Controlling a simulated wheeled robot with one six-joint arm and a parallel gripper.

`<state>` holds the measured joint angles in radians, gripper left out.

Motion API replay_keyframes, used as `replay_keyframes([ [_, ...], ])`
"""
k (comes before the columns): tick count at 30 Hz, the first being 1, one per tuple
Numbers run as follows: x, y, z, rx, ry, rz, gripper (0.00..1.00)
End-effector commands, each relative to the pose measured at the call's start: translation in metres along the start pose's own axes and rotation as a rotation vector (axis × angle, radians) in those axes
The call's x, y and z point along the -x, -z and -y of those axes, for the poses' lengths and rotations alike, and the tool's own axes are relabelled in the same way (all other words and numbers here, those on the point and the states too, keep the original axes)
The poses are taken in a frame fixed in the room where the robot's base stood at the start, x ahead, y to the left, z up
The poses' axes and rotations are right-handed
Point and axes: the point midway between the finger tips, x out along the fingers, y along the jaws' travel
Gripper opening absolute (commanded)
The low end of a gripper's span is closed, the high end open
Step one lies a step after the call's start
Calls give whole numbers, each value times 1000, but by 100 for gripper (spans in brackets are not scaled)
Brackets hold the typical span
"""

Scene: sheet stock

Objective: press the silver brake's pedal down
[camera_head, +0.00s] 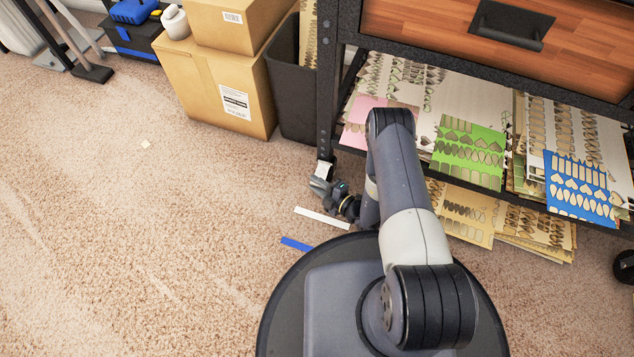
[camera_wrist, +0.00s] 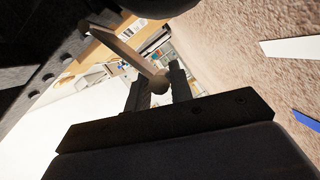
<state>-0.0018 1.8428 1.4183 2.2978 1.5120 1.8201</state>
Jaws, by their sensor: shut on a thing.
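My gripper (camera_wrist: 159,78) shows in the wrist view with its two dark fingers on either side of the rounded end of a pale grey-tan bar (camera_wrist: 127,45). The fingers are shut on that end. The bar slants up to the left from the fingers. I cannot tell whether it is the silver brake's pedal. In the head view my gripper (camera_head: 322,186) is low at the foot of the workbench's left front leg, beside a small pale silvery piece (camera_head: 325,169). The silver brake is not clearly seen, and my arm hides part of this area.
The workbench (camera_head: 326,110) has a lower shelf full of patterned sheets. A dark bin (camera_head: 291,95) and cardboard boxes (camera_head: 215,88) stand left of it. A white strip (camera_head: 322,218) and a blue strip (camera_head: 296,244) lie on the carpet. The carpet at left is mostly clear.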

Motion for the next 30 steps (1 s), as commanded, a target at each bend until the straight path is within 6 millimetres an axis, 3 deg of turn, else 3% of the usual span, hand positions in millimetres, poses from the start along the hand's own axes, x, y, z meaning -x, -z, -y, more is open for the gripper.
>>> replay_keyframes([
  [21, -1, -7, 8, 78, -31, 10, 0],
  [22, -1, -7, 8, 78, -31, 10, 21],
  [28, -1, -7, 7, 79, -31, 10, 38],
  [30, -1, -7, 7, 79, -32, 9, 38],
])
